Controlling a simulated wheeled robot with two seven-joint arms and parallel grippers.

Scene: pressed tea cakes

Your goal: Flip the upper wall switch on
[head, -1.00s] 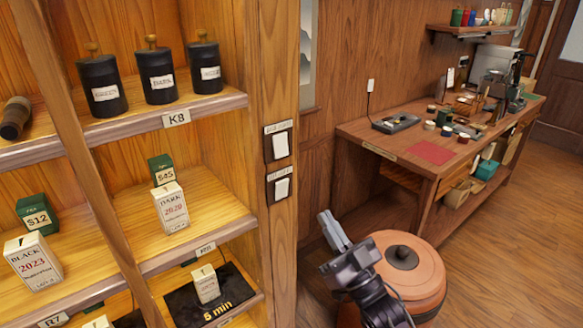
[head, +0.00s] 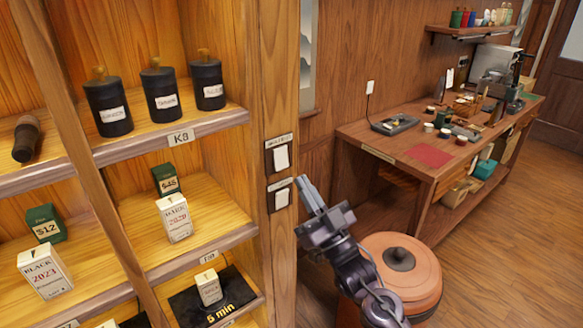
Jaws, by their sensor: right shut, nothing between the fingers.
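The upper wall switch (head: 281,158) is a white rocker in a dark frame, with a small label above it, on the shelf's wooden side post. The lower wall switch (head: 282,198) sits just below it and looks the same. My right gripper (head: 303,181) is shut and empty. Its fingertips point up and left, close to the right of the lower switch and below the upper one. I cannot tell whether the fingertips touch the post. My left gripper does not show.
The wooden shelf (head: 205,122) with black jars (head: 161,95) and boxed teas (head: 175,219) fills the left. An orange round container (head: 408,266) stands below my right arm. A wooden workbench (head: 400,147) stands at the right, with open floor in front.

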